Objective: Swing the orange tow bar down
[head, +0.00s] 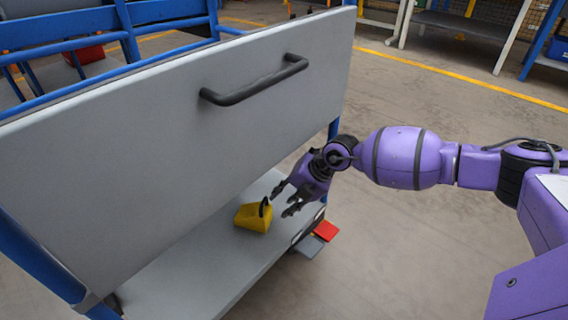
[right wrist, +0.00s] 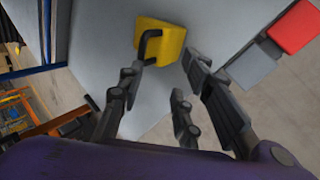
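No orange tow bar can be made out for certain in either view. A trolley with a tall grey panel (head: 190,130) and a black bar handle (head: 255,82) fills the left of the head view. On its lower grey shelf (head: 185,285) sits a yellow block (head: 252,219) with a black loop handle, which also shows in the right wrist view (right wrist: 172,42). My right gripper (head: 284,201) is open and empty, its fingers spread close to the block; it also shows in the right wrist view (right wrist: 160,82). I cannot tell whether they touch. My left gripper is out of view.
A red plate (head: 326,231) and a grey plate (head: 309,247) stick out by the shelf's right end. An orange structure (right wrist: 48,124) shows at the left of the right wrist view, its nature unclear. Open floor lies right of the trolley; benches stand behind.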

